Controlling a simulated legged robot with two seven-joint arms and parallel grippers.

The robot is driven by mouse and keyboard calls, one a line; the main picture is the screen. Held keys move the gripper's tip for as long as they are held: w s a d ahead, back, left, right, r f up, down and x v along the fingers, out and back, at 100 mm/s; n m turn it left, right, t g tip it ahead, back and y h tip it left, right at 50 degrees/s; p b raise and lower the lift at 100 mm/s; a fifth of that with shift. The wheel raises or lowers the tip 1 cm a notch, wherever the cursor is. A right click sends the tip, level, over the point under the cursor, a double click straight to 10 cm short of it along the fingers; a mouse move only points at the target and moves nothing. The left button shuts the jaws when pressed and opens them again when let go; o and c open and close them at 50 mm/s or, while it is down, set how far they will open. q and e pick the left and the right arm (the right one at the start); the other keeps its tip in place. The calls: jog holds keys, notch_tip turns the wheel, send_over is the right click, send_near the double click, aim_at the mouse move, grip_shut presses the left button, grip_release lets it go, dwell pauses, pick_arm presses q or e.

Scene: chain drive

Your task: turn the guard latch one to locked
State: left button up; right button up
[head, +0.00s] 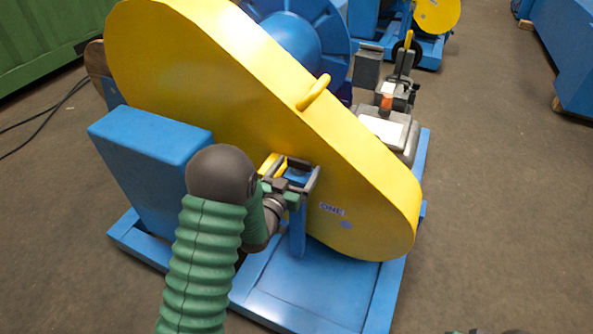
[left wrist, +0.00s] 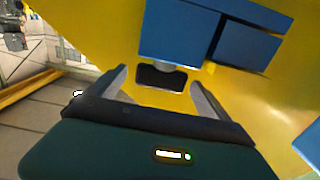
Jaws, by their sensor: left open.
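The yellow chain guard (head: 240,90) covers the drive and carries the word ONE near its lower right end. My left gripper (head: 299,172) is at the front face of the guard, just left of that word, with its fingers apart around a small blue and dark part, probably latch one. In the left wrist view, the open fingers of the left gripper (left wrist: 160,88) point at a blue block (left wrist: 180,40) with a dark piece (left wrist: 160,77) below it. I cannot tell whether the fingers touch it. The gripper hides much of the latch in the head view.
A yellow handle (head: 314,93) stands out from the guard's upper edge. A blue box (head: 150,150) stands left of my arm on the blue base frame (head: 310,290). Grey machinery (head: 390,130) sits behind the guard. A dark sliver at the bottom edge is possibly my right arm.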

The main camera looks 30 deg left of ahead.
pick_arm(q)
jog(key=shift+a, duration=0.1)
jog(key=shift+c, duration=0.4)
jog(key=c, duration=1.3)
jog(key=shift+y, duration=0.3)
jog(key=n+y, duration=0.1)
jog(key=d+n+y, duration=0.1)
jog(key=y, duration=0.1)
jog(key=shift+n+g+y, duration=0.3)
jog(key=shift+n+g, duration=0.1)
jog(key=shift+w+d+n+g+y, duration=0.15)
jog(key=shift+n+g+y, duration=0.25)
jog(key=shift+n+y, duration=0.6)
jog(key=shift+w+d+n+g+y+p, duration=0.15)
jog(key=shift+n+g+y+p, duration=0.15)
jog(key=shift+n+g+y, duration=1)
jog(key=shift+w+d+n+g+y+p, duration=0.1)
jog(key=shift+n+g+y+p, duration=0.15)
jog(key=shift+n+g+y, duration=1)
jog(key=shift+m+t+y, duration=0.25)
jog(key=shift+m+y, duration=0.1)
jog(key=shift+y, duration=0.3)
